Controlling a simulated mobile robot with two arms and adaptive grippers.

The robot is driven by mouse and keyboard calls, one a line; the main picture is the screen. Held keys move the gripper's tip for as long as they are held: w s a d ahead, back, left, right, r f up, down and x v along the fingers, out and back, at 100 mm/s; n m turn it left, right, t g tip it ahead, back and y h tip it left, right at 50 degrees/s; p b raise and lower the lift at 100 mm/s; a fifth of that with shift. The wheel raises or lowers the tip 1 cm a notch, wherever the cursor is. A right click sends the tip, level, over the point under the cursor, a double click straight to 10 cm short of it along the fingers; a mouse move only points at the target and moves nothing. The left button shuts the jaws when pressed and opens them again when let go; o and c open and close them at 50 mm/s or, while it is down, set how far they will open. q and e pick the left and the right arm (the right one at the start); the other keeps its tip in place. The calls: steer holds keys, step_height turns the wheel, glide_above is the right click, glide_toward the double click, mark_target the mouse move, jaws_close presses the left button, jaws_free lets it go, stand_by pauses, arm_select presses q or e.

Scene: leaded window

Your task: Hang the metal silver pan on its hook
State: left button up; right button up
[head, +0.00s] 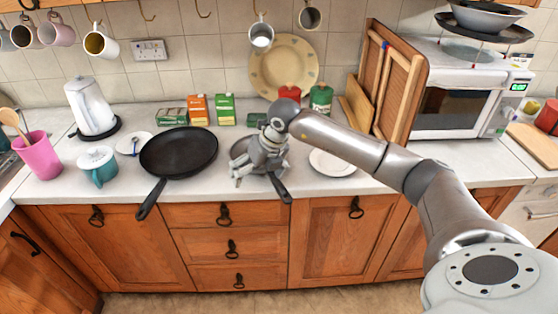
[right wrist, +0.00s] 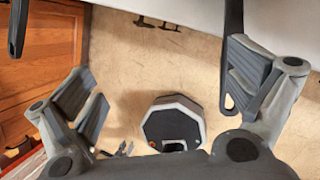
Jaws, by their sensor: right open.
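A small grey metal pan (head: 238,148) lies on the counter in the head view, partly hidden under my right gripper (head: 258,171). Its dark handle (head: 283,190) points toward the front edge. In the right wrist view my right gripper (right wrist: 165,97) has its fingers spread wide, with nothing held between them. A dark handle with a looped end (right wrist: 235,50) shows beside the right-hand finger; contact cannot be told. Empty hooks (head: 148,11) and (head: 204,9) hang at the top of the wall. My left gripper is not in view.
A larger black frying pan (head: 180,150) lies just left, its handle over the counter edge. A white plate (head: 332,163) is to the right. Small boxes (head: 198,108) and jars (head: 321,98) stand behind. Mugs (head: 261,35) hang above. A microwave (head: 455,98) stands at right.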

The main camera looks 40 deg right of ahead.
mark_target(275, 178)
steer(key=d+h, duration=0.1)
steer(key=d, duration=0.1)
steer(key=d+r+h, duration=0.1)
steer(key=d, duration=0.1)
steer(key=d+m, duration=0.1)
steer(key=d, duration=0.2)
steer(key=shift+s+r+g+h, duration=0.15)
steer(key=shift+s+g+h, duration=0.15)
steer(key=shift+h, duration=0.1)
steer(key=b+x, duration=0.5)
steer(key=x, duration=0.3)
steer(key=shift+b+x, duration=0.95)
steer(key=shift+x, duration=0.05)
jaws_close()
steer(key=shift+w+r, duration=0.1)
steer(key=shift+r, duration=0.15)
